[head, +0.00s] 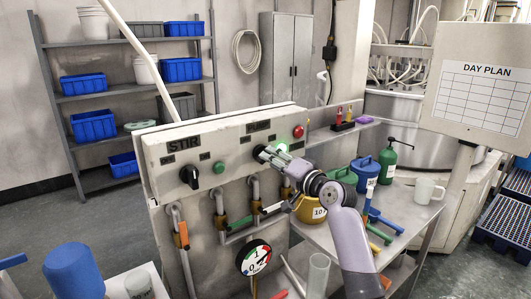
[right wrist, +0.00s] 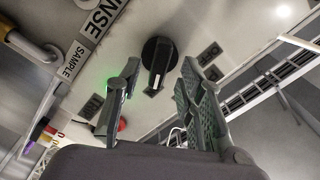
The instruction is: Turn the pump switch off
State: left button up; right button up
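The grey control panel (head: 235,140) carries two black rotary switches. The left switch (head: 190,175) sits under the STIR label with a dark green button beside it. The pump switch (head: 259,153) is under the second label, too small to read surely, beside a lit green lamp (head: 283,146). In the right wrist view the pump switch (right wrist: 157,54) shows between the fingertips, its grip bar running nearly up and down the picture. My right gripper (head: 268,158) is open at this switch, a finger on either side; contact cannot be told. My left gripper is not in view.
A red button (head: 298,131) is right of the lamp. Pipes with coloured valve handles and a gauge (head: 254,257) are below the panel. A bench (head: 335,235) with a yellow pot (head: 310,208), jugs and a green bottle (head: 387,163) stands right, under my right arm.

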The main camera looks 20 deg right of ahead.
jog(key=shift+p+x, duration=0.3)
jog(key=shift+x, duration=1.75)
jog(key=shift+c, duration=0.4)
grip_shut()
